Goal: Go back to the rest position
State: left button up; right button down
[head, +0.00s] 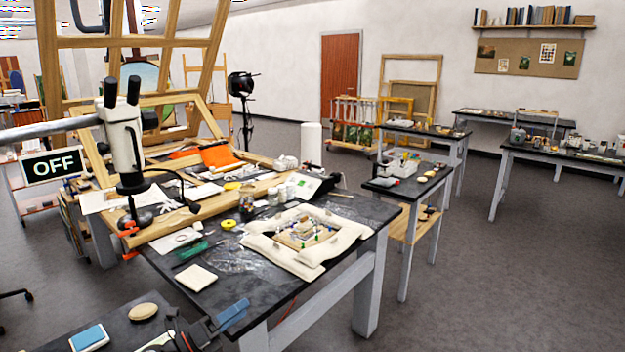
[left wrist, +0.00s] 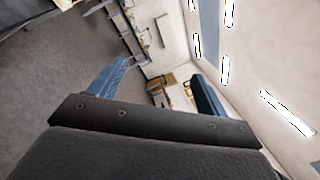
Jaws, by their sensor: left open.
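My left gripper (head: 231,317) shows at the bottom of the head view, partly cut off, with a blue finger near the front edge of the dark worktable (head: 262,288). In the left wrist view, my left gripper (left wrist: 160,84) has its two blue fingers wide apart with nothing between them. The view past the fingers takes in floor, wall and ceiling lights. My right gripper shows in neither view. A gilt fragment (head: 304,233) lies inside a ring of cream cushions (head: 262,249) on the worktable, apart from my gripper.
A microscope (head: 124,145) on a boom stands at the left of the worktable. A white square block (head: 196,278) lies near its front. A nearer dark surface (head: 118,318) at lower left holds a blue pad (head: 89,338) and an oval tan object (head: 143,312).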

pick_arm(q)
jog(key=s+a+f+n+y, duration=0.35)
jog(key=f+n+y, duration=0.2)
jog(key=n, duration=0.35)
jog(key=s+a+f+n+t+y, duration=0.1)
jog(key=s+a+f+n+y, duration=0.1)
jog(key=s+f+n+y, duration=0.5)
jog(key=a+f+n+y, duration=0.2)
jog(key=n+y, duration=0.3)
jog(key=n, duration=0.6)
jog(key=s+d+f+n+g+h, duration=0.1)
jog(key=s+d+f+n+g, duration=0.15)
jog(key=s+f+g, duration=0.6)
jog(key=s+d+f+n+g+h, duration=0.1)
jog(key=s+f+n+g, duration=0.2)
jog(key=s, duration=1.1)
jog(key=s+d+f, duration=0.1)
jog(key=s+f, duration=0.1)
jog(key=f, duration=1.7)
jog(key=s+d+f+g, duration=0.1)
jog(key=s+d+f, duration=0.1)
jog(key=f, duration=1.7)
jog(key=shift+s+d, duration=0.3)
jog(key=shift+s, duration=0.1)
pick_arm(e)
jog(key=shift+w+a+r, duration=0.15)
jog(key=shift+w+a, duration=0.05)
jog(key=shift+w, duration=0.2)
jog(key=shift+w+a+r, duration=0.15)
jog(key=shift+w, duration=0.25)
